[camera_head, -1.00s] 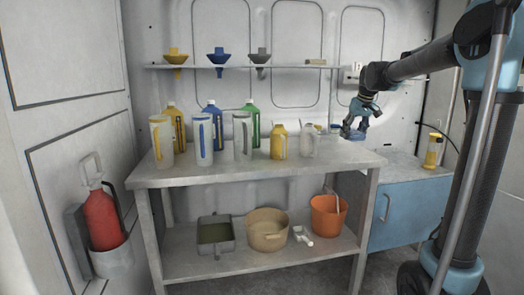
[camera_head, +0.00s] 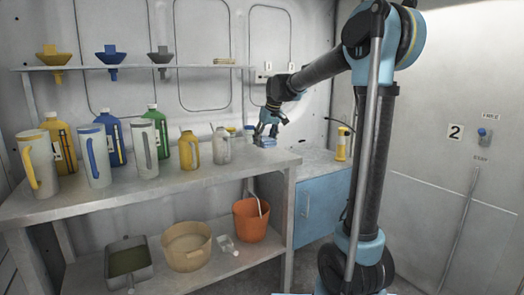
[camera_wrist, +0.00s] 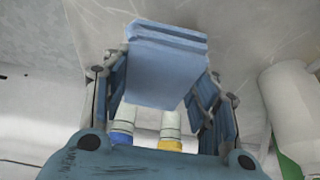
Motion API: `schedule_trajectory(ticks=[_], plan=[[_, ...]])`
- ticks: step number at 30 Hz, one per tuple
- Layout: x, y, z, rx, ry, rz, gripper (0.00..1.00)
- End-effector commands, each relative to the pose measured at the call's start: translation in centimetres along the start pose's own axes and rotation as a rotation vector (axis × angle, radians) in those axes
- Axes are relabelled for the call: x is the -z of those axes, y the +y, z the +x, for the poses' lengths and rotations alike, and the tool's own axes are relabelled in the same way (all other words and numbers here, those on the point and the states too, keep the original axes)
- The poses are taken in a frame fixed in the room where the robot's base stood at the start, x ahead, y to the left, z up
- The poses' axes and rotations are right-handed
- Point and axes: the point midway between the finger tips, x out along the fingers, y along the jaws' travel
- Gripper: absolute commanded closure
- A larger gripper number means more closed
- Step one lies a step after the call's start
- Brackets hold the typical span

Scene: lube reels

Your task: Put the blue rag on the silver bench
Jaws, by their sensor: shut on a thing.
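The blue rag (camera_wrist: 165,68) is a folded, light blue slab between my gripper's fingers in the wrist view. It shows as a small blue patch (camera_head: 268,143) in the head view. My gripper (camera_head: 266,134) is shut on it and points down over the right back end of the silver bench (camera_head: 215,175). I cannot tell whether the rag touches the bench top. The bench is a grey metal table with a lower shelf; its front right part is bare. In the wrist view the gripper (camera_wrist: 165,88) has a finger on each side of the rag.
Several jugs and bottles crowd the bench top; a grey jug (camera_head: 221,145) stands just left of my gripper. Small containers (camera_head: 249,132) stand behind it. An orange bucket (camera_head: 250,220) is on the lower shelf.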

Motion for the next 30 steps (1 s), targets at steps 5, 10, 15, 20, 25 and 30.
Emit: schedule_trajectory(ticks=[5,10,15,20,25,30], plan=[[-0.5,0.0,1.1,0.000,0.000,0.000,0.69],[-1.3,0.1,3.3,0.000,0.000,0.001,0.69],[-1.7,0.1,4.0,0.000,0.000,0.001,0.69],[-1.7,0.1,4.0,0.000,0.000,0.001,0.69],[-1.7,0.1,4.1,0.000,0.000,0.002,0.28],[-1.7,0.2,4.1,-0.001,0.000,0.002,0.26]])
